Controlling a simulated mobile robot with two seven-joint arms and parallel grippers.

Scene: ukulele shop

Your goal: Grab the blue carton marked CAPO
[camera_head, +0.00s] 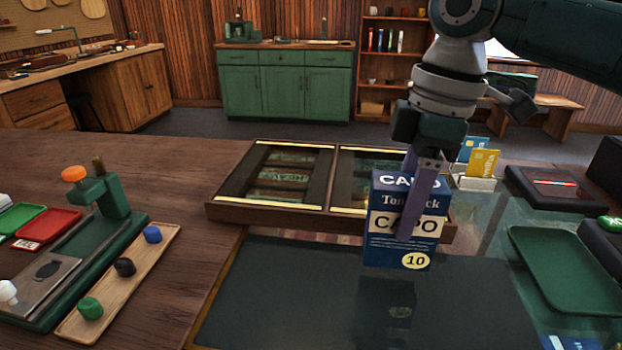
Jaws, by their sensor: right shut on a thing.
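The blue carton marked CAPO (381,252) is upright in front of the wooden display case, with a cream band and a yellow circle with 10 on its front. My right gripper (412,205) comes down from above and is shut on the carton, one purple finger lying across its front face. The other finger is mostly hidden behind the carton. I cannot tell whether the carton's bottom touches the dark counter surface or is just above it. My left gripper is not in view.
The wooden display case (268,204) stands right behind the carton. A green tray (570,270) lies at right, and a card holder (473,183) stands behind. At left are a green press (110,195) and a wooden tray (133,270) with coloured knobs. The dark mat (290,300) in front is clear.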

